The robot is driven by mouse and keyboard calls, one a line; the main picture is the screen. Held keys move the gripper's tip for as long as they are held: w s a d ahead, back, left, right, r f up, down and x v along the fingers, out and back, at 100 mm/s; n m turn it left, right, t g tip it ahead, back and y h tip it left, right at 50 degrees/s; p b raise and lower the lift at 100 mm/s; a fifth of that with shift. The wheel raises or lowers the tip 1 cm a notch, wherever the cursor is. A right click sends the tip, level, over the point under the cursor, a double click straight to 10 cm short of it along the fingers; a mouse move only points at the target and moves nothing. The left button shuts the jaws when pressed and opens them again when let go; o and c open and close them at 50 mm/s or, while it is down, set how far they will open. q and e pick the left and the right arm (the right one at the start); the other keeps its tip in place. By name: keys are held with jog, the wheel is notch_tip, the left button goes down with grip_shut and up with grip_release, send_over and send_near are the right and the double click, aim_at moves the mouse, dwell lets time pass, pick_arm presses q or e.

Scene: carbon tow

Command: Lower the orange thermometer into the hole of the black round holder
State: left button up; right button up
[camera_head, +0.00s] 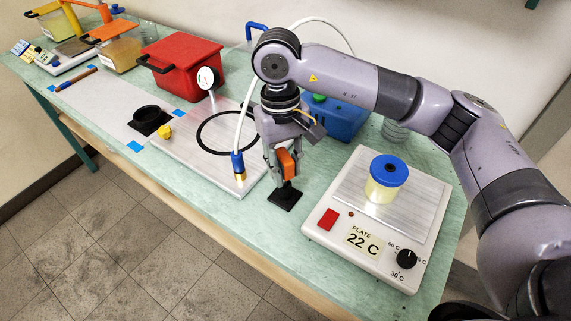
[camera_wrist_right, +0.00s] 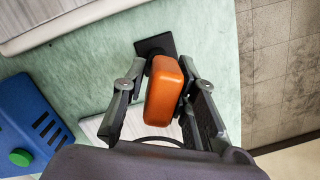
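The orange thermometer (camera_head: 287,163) is upright between the fingers of my right gripper (camera_head: 283,172), which looks shut on it. In the right wrist view its orange body (camera_wrist_right: 164,88) lies between the two fingertips (camera_wrist_right: 160,75). The black holder (camera_head: 285,199) sits on the green bench directly below, its base looking square. It also shows in the right wrist view (camera_wrist_right: 152,45), partly covered by the orange body. The thermometer's lower end and the hole are hidden, so I cannot tell whether it is inside. My left gripper is not in view.
A white hot plate (camera_head: 318,238) with a blue-lidded jar (camera_head: 386,180) stands close on the right. A metal plate (camera_head: 185,160) with a black ring (camera_head: 222,132) and a hose (camera_head: 239,165) lies left. A blue box (camera_head: 340,121) is behind. The bench's front edge is near.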

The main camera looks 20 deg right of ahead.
jog(key=shift+o, duration=1.4)
jog(key=r, duration=0.4)
jog(key=w+r, duration=0.1)
jog(key=r, duration=0.7)
jog(key=shift+w+a, duration=0.1)
jog(key=shift+w, duration=0.15)
jog(key=shift+f, duration=0.1)
